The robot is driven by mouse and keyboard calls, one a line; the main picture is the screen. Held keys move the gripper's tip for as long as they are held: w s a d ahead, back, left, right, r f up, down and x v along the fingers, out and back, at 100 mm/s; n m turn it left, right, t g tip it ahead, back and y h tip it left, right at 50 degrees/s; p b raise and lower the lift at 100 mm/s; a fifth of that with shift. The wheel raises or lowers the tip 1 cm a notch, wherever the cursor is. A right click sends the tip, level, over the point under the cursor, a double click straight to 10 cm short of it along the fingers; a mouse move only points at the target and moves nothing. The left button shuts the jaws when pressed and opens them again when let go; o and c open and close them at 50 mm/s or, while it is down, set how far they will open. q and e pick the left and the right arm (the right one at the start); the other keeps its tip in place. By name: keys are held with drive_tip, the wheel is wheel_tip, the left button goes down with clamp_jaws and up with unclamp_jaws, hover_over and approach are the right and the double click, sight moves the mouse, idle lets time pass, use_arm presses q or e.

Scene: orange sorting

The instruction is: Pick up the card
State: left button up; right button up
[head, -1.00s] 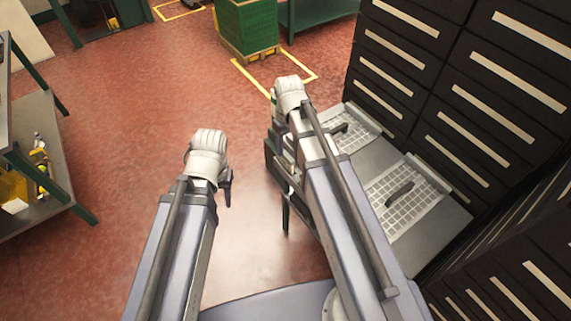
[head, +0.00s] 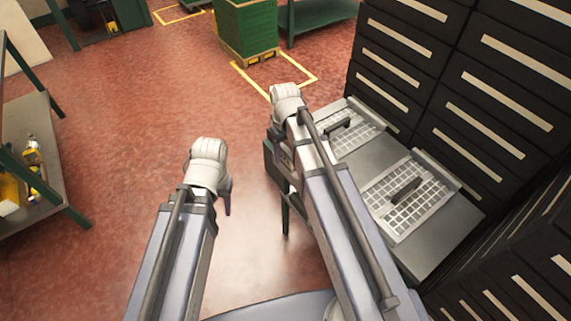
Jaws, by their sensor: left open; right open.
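I see no card in the head view. My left gripper (head: 227,196) hangs below its pale wrist over the red floor, with only its dark fingers partly showing. It is open and holds nothing that I can see. My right gripper (head: 273,132) is mostly hidden behind its own wrist and arm, beside the left edge of a grey bench. It is open, and no object shows in it.
The grey bench (head: 440,232) at right carries two pale grid panels (head: 410,197) with dark handles. Dark drawer cabinets (head: 480,90) stand behind it. A green-framed shelf (head: 50,208) with bottles is at left. A green crate stack (head: 247,30) stands far back. Red floor between is clear.

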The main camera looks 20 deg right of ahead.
drive_tip(key=shift+f, duration=0.5)
drive_tip(key=shift+f+b, duration=0.3)
drive_tip(key=shift+b, duration=0.05)
idle(0.3)
clamp_jaws()
idle(0.4)
